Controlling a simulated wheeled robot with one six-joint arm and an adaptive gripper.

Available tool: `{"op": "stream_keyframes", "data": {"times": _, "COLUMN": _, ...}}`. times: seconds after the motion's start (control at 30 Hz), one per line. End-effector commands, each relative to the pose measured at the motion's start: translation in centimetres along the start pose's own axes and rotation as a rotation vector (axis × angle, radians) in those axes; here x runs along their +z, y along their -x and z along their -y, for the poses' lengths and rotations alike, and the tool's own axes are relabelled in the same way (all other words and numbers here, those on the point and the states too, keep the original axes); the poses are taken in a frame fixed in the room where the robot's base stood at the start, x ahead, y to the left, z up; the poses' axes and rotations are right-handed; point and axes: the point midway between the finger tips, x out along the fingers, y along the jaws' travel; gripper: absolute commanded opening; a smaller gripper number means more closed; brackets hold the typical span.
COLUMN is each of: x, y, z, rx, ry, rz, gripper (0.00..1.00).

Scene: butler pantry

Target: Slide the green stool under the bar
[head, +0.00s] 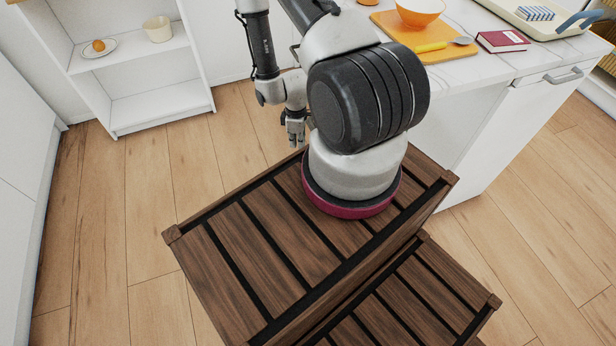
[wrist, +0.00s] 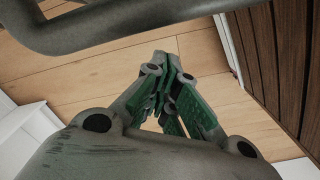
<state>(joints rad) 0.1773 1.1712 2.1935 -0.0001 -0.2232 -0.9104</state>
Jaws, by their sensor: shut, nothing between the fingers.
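No green stool shows clearly in either view. The bar, a white counter with a marble top (head: 463,67), stands at the upper right of the head view, partly behind my arm. My gripper (head: 296,140) hangs fingers down over the wooden floor, left of the bar. In the wrist view my gripper (wrist: 170,65) has its fingers together, with green faces on them and nothing held. The floor shows beyond the fingertips.
A white shelf unit (head: 162,104) at the upper left holds a plate (head: 98,49) and a cup (head: 158,29). An orange bowl (head: 420,12), red book (head: 502,41) and tray (head: 545,27) are on the bar. The wooden floor (head: 150,220) at left is clear.

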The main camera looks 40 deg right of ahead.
Motion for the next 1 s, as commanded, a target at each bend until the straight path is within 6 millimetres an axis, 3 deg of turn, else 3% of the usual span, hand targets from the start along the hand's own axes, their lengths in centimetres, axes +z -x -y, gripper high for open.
{"op": "stream_keyframes", "data": {"times": 1.0, "x": 5.6, "y": 0.0, "z": -2.9, "rx": -0.002, "ry": -0.004, "rz": 0.001, "gripper": 0.00}}
